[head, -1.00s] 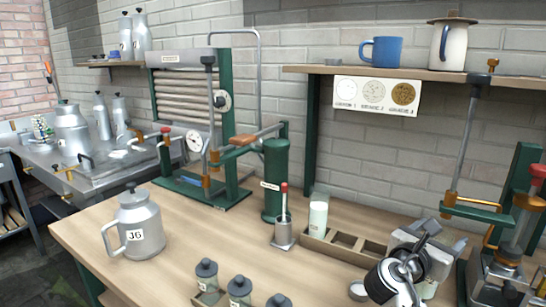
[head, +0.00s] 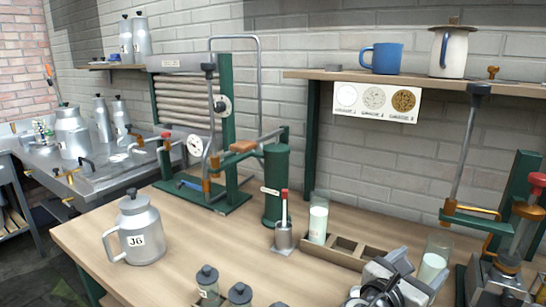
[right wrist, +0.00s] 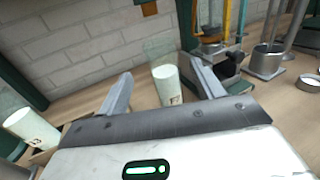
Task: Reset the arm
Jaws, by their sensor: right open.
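My right gripper (head: 392,268) is at the bottom right of the head view, low over the wooden workbench (head: 165,200). Its two grey fingers also show in the right wrist view (right wrist: 160,84), spread apart with nothing gripped. A tall clear glass part filled with a white liquid (head: 433,266) stands upright just beyond the gripper. In the right wrist view this glass (right wrist: 167,88) shows between the fingers, seemingly ahead of them. My left gripper is in neither view.
A second white-filled glass (head: 318,223) stands in the wooden rack (head: 347,246). A green-and-steel press (head: 520,205) stands close on the right. A grey jug (head: 143,238) and several small lidded canisters (head: 207,283) are at the front left. A shelf (head: 430,76) hangs above.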

